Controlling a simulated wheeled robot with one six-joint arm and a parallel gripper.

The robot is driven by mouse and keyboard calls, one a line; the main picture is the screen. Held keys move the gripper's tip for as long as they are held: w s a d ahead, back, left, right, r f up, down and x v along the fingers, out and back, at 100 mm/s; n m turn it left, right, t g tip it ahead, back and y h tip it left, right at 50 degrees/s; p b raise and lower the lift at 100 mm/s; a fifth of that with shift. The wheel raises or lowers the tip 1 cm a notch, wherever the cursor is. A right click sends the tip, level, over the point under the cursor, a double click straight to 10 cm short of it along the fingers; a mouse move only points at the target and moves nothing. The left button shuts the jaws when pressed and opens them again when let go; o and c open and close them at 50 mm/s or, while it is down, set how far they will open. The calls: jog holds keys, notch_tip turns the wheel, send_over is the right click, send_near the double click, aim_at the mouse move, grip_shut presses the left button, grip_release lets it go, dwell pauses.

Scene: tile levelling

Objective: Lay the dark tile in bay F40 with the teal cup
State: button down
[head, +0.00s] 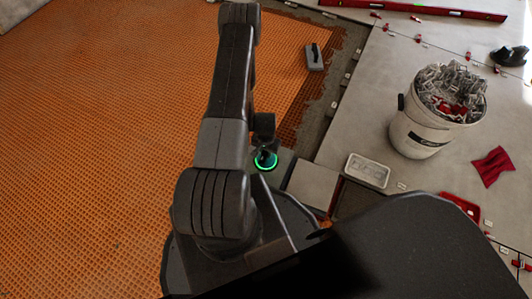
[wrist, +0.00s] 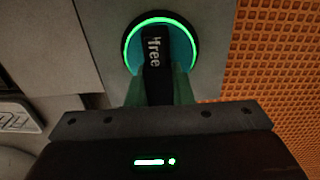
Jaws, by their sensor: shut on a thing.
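The teal cup (wrist: 183,52) has a lit green ring and a dark handle reading "free". My gripper (wrist: 158,90) is shut on that handle in the wrist view. The cup lies over a grey tile (wrist: 215,55), apparently against its face; any gap cannot be seen. In the head view the cup (head: 265,160) shows just right of my arm, with a darker grey tile (head: 284,166) partly visible beside it. Much of that tile is hidden by my arm. No F40 marking can be read, so I cannot tell which bay this is.
Orange matting (head: 90,120) covers the left floor. A paler tile (head: 312,184) lies right of the cup, near a white tray (head: 367,170). A bucket of clips (head: 420,135), a red cloth (head: 493,166) and a grey float (head: 314,58) stand or lie farther off.

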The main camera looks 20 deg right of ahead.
jog(key=shift+r+p, duration=1.35)
jog(key=shift+r, duration=1.55)
jog(key=s+d+b, duration=0.6)
jog(key=s+d, duration=1.3)
jog(key=s, duration=0.3)
jog(key=s+d+b, duration=0.6)
jog(key=s+d, duration=1.3)
jog(key=s, duration=0.2)
jog(key=shift+s+d+b, duration=0.35)
jog(key=shift+s+b, duration=0.05)
